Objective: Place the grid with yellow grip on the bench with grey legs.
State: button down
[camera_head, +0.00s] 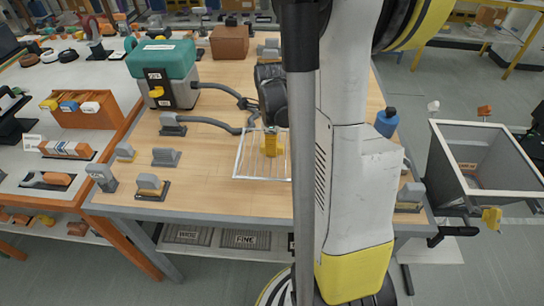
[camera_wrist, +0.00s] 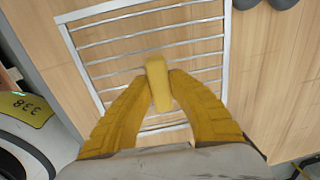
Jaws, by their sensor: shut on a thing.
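The grid (camera_head: 238,157) has a white wire frame with thin bars. In the head view it is level over the wooden top of the bench with grey legs (camera_head: 215,110), on it or just above; I cannot tell which. Its yellow grip (camera_wrist: 156,72) stands at the middle of the bars in the wrist view. My gripper (camera_wrist: 160,92) has its two yellow ribbed fingers closed on the grip from both sides. In the head view my gripper (camera_head: 270,144) is partly hidden, and my arm covers the grid's right part.
A teal-lidded machine (camera_head: 163,68) with hoses stands at the bench's back left. Small grey holders (camera_head: 152,186) line its left and front edges. An orange-edged table (camera_head: 92,165) adjoins at left. A grey hopper (camera_head: 485,160) stands at right. Bare wood lies left of the grid.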

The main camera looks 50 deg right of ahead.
notch_tip(320, 180, down, 4)
jog(key=shift+r+b, duration=0.25)
jog(key=shift+b, duration=0.5)
jog(key=shift+r, duration=0.15)
jog(key=c, duration=1.4)
grip_release()
